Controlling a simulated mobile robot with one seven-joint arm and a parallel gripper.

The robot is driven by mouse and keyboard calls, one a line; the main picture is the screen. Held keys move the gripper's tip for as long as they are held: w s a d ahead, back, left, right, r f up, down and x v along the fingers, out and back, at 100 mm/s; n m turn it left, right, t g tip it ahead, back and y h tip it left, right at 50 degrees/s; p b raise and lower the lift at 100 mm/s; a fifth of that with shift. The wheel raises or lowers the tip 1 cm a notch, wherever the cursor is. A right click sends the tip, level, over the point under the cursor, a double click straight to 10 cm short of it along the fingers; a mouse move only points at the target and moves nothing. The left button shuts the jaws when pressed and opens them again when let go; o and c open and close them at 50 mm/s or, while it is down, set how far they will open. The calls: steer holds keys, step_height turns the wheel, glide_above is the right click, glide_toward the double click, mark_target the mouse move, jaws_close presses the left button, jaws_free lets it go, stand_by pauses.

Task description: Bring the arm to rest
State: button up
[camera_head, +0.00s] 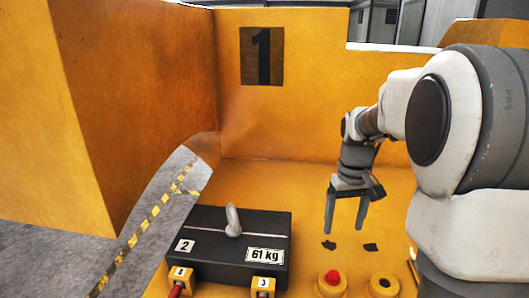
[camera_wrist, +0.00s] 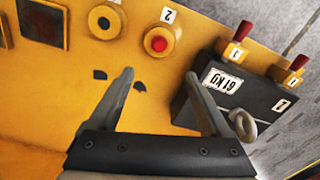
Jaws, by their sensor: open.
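My gripper (camera_head: 346,213) hangs open and empty above the yellow surface, its two fingers pointing down. In the wrist view my gripper (camera_wrist: 167,95) also shows with its fingers apart and nothing between them. A dark block (camera_head: 215,237) with a "61 kg" label and a grey lifting eye (camera_head: 233,220) sits to the left of my gripper. The block also shows in the wrist view (camera_wrist: 238,104), partly behind one finger. My arm reaches in from the right in the head view.
A red button (camera_head: 332,278) and a dark-centred yellow control (camera_head: 384,286) stand near the front. Two red-handled levers (camera_wrist: 297,64) (camera_wrist: 243,31) are beside the block. Yellow walls (camera_head: 295,120) rise behind and at left. A grey floor with striped tape (camera_head: 150,221) lies left.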

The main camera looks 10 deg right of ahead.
steer(key=s+a+r+t, duration=0.2)
steer(key=s+a, duration=0.4)
steer(key=s, duration=0.3)
steer(key=s+a+r+t, duration=0.3)
steer(key=s+a, duration=0.3)
steer(key=s, duration=0.3)
steer(key=shift+s+a+r+t, duration=0.2)
steer(key=shift+r+t, duration=0.1)
steer(key=shift+r, duration=0.5)
